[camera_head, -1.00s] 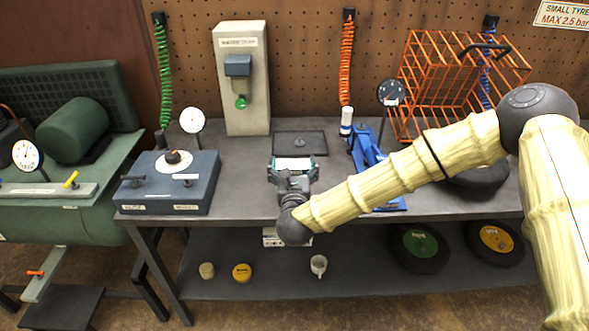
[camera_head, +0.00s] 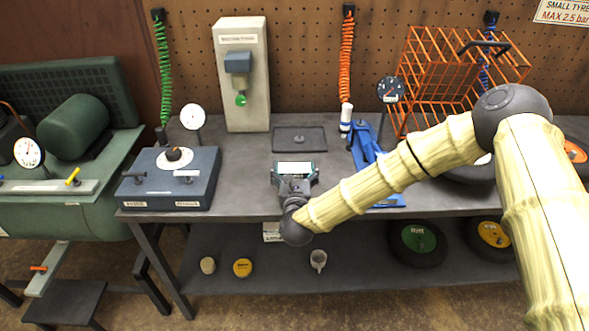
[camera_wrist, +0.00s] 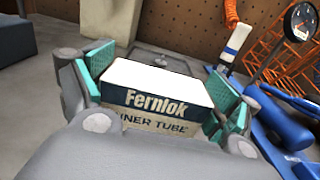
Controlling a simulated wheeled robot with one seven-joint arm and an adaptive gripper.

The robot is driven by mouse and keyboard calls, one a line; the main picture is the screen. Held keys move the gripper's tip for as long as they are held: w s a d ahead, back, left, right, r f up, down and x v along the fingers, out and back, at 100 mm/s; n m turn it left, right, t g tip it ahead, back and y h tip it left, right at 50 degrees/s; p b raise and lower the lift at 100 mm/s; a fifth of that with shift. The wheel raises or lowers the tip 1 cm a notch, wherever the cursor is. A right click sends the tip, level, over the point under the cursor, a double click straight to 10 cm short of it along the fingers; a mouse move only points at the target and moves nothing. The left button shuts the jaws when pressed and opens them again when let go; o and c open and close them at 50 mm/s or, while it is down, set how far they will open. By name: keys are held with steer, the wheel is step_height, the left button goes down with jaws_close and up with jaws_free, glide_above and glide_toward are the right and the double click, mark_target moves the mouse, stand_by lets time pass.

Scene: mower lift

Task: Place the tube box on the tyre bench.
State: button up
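The tube box is a small carton with a white top and a dark band reading "Fernlok" above "INNER TUBE" in the wrist view (camera_wrist: 155,98). In the head view the box (camera_head: 295,168) is over the front middle of the grey tyre bench (camera_head: 240,185). My gripper (camera_head: 295,172) has its teal pads on both sides of the box and is shut on it. The pads also show in the wrist view, at the box's left and right ends. The underside of the box is hidden, so I cannot tell whether it touches the bench top.
A dark tray (camera_head: 299,139) lies just behind the box. A blue-grey gauge block (camera_head: 170,180) stands left and a blue tool (camera_head: 366,150) right. An orange wire cage (camera_head: 450,85) is at back right. The bench around the box is fairly clear.

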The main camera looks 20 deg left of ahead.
steer(key=shift+o, duration=0.9)
steer(key=shift+r, duration=0.1)
steer(key=b+v, duration=0.2)
steer(key=v, duration=1)
steer(key=s+d+f+n+g, duration=0.3)
steer(key=s+d+f+n, duration=0.2)
steer(key=f+n, duration=0.3)
steer(key=s+d+f+n+g, duration=0.4)
steer(key=s+d+f+n, duration=0.1)
steer(key=f, duration=0.5)
steer(key=s+d+f+n+g, duration=0.3)
steer(key=s+d+f+n, duration=0.3)
steer(key=f, duration=0.3)
steer(key=s+d+f+n+g+h, duration=0.2)
steer(key=s+d+n, duration=0.4)
steer(key=s+d, duration=0.3)
steer(key=s+d+f+n+g+h, duration=0.3)
steer(key=s+d+n, duration=0.4)
steer(key=s+d, duration=0.3)
steer(key=d+f+g, duration=0.1)
steer(key=d+g, duration=0.1)
steer(key=d, duration=0.1)
steer(key=shift+d+f, duration=0.2)
